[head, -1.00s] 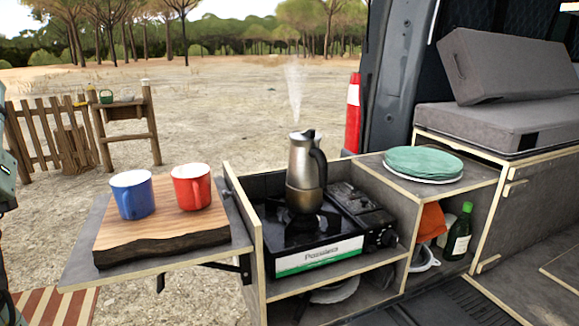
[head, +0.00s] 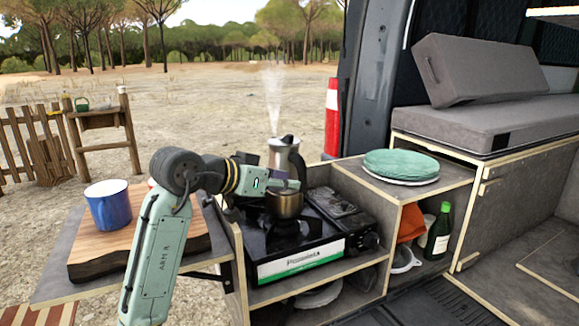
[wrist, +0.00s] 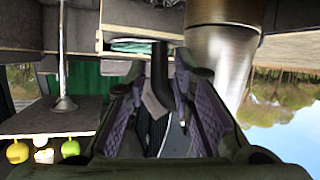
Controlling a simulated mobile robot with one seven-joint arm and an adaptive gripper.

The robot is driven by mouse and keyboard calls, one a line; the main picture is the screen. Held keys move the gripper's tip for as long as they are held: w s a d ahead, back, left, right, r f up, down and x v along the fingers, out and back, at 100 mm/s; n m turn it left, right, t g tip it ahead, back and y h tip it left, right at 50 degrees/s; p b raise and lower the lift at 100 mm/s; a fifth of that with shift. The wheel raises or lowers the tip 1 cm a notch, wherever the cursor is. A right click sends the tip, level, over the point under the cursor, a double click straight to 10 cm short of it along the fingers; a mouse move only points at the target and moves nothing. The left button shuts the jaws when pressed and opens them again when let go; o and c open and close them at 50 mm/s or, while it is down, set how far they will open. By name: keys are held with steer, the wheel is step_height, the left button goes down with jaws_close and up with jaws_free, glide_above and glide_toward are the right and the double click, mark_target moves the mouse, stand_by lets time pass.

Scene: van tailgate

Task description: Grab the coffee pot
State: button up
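The metal coffee pot (head: 284,203) stands on the black camping stove (head: 290,262), with steam rising above it. Its black handle (head: 299,165) is partly hidden by my gripper (head: 285,185), which is in front of the pot's middle. In the wrist view, the pot's shiny body (wrist: 222,55) is at upper right, beside the right finger. The dark handle (wrist: 158,70) shows between the two fingertips of my gripper (wrist: 163,78). The fingers are apart, with gaps visible beside the handle, so the gripper is open. I cannot tell whether either finger touches it.
A blue mug (head: 109,205) stands on the wooden board (head: 95,262) at left; the red mug is almost hidden behind my arm. Green plates (head: 400,163) lie on the right-hand shelf. A green bottle (head: 439,232) stands below. A wooden partition borders the stove's left side.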

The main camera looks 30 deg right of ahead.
mark_target(299, 180)
steer(key=x, duration=0.1)
steer(key=p+x, duration=0.1)
steer(key=x, duration=0.1)
steer(key=p+x, duration=0.1)
steer(key=x, duration=0.1)
steer(key=shift+d+r, duration=0.3)
steer(key=shift+w+d+f, duration=0.1)
steer(key=shift+d+f, duration=0.15)
steer(key=shift+d, duration=0.05)
steer(key=shift+c, duration=0.2)
jaws_close()
steer(key=shift+r, duration=0.15)
